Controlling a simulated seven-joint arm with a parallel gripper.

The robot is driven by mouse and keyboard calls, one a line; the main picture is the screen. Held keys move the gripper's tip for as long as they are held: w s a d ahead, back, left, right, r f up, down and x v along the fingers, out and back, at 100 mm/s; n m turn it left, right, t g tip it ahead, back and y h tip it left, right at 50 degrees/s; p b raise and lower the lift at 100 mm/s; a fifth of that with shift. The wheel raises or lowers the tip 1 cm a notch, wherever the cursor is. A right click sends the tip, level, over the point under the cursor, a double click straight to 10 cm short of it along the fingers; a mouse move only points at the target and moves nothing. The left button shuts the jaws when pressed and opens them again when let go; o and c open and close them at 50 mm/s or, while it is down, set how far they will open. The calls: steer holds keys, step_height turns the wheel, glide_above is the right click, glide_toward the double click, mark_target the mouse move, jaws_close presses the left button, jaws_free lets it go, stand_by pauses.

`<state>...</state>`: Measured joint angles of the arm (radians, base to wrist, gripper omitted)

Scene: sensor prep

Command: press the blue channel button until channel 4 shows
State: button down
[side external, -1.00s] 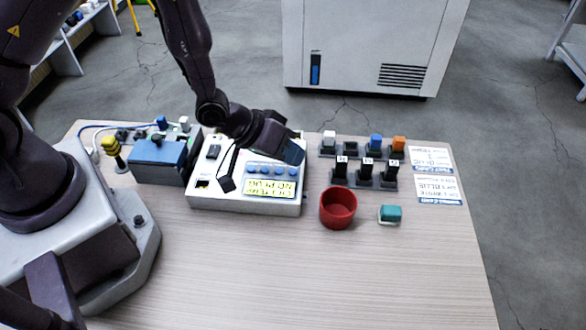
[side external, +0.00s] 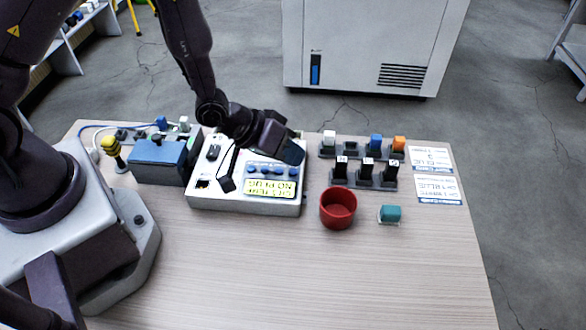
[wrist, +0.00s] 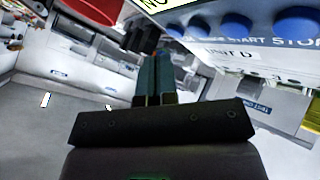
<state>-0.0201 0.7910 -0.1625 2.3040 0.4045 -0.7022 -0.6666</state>
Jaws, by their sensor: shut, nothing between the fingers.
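The white instrument box (side external: 225,203) stands on the table with a row of blue buttons (side external: 264,170) beside its lit yellow display (side external: 270,188). The display text is upside down in the side view; its lower line seems to read NO PLUG, and the channel number is too small to read surely. My gripper (side external: 292,153) is shut and empty, over the button end of the box; I cannot tell whether it touches a button. In the wrist view its closed fingers (wrist: 154,80) point past the box, with blue buttons (wrist: 237,25) at upper right, near START and STOP lettering.
A red cup (side external: 338,209) and a teal block (side external: 390,214) stand right of the box. Holders with several coloured plugs (side external: 376,143) and black plugs (side external: 367,170) are behind them. A blue device (side external: 158,160) stands left. The front of the table (side external: 300,280) is clear.

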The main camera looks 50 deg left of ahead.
mark_target(291, 169)
steer(key=shift+f, duration=0.15)
steer(key=shift+f, duration=0.25)
steer(key=shift+f, duration=0.4)
stand_by(0.5)
steer(key=shift+r, duration=0.85)
steer(key=shift+r, duration=2.5)
